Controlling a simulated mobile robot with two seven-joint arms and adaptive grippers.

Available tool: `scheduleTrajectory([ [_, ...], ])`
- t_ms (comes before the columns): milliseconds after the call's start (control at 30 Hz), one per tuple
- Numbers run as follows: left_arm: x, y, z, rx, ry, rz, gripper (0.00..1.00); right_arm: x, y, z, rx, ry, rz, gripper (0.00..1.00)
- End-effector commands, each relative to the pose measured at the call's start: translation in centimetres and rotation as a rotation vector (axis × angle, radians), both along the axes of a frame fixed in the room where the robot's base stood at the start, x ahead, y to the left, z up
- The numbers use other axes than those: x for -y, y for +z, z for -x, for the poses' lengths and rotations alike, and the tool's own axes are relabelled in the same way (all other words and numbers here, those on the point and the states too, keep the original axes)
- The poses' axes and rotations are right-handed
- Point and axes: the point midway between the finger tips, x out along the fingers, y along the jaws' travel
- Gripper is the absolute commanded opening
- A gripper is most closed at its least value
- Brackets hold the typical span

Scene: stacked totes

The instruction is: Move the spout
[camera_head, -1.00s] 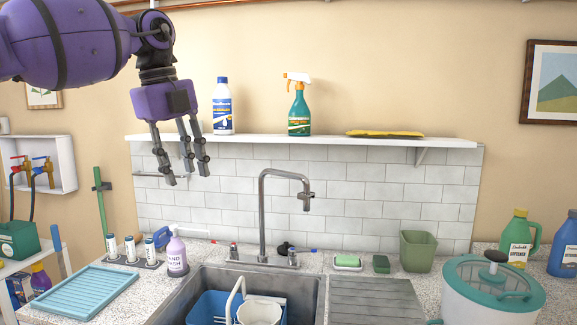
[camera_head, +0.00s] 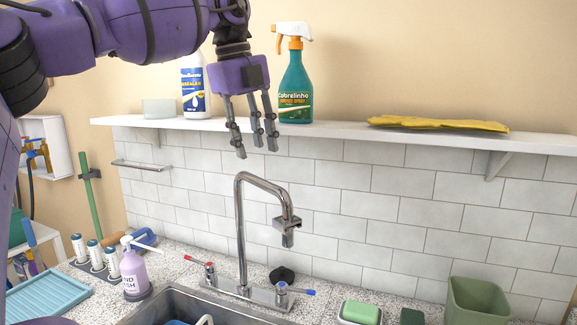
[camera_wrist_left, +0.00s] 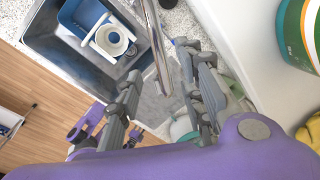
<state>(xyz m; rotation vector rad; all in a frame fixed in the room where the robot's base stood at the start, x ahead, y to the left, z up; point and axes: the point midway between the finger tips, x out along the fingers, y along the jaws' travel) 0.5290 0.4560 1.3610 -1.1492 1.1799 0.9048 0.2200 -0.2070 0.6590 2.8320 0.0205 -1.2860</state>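The spout (camera_head: 262,182) is a grey metal faucet neck. It rises behind the sink, bends over to the right and ends in a downturned nozzle (camera_head: 288,232). My left gripper (camera_head: 254,150) is open, fingers pointing down, above the spout's bend and in front of the shelf. In the head view a gap shows between fingertips and spout. In the left wrist view the spout (camera_wrist_left: 153,40) reaches in from the top toward the space between the spread fingers (camera_wrist_left: 160,95); nothing is held. Purple and grey parts below the fingers may be my right gripper, too unclear to tell.
A white shelf (camera_head: 340,131) runs close behind my left gripper, carrying a spray bottle (camera_head: 296,85), a white bottle (camera_head: 194,88) and yellow gloves (camera_head: 438,124). A soap dispenser (camera_head: 134,272) stands left of the sink (camera_head: 170,303), a green bin (camera_head: 478,300) to the right.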

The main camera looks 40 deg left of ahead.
Motion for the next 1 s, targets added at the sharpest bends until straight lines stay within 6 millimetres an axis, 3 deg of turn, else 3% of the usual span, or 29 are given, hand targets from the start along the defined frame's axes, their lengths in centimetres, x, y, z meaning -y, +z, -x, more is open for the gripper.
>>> scheduleTrajectory([
  [167,0.0,-0.8,-0.1,-0.002,0.0,0.001,0.36,0.1,-0.2,0.6,-0.012,0.0,0.002,0.4],
  [600,0.3,-6.9,-1.2,-0.002,0.001,0.001,0.36,0.4,-0.4,1.7,-0.031,-0.005,0.005,0.4],
  [1000,0.3,-7.7,-1.4,0.001,0.001,0.0,0.33,0.2,0.4,0.3,-0.002,-0.001,0.002,0.4],
])
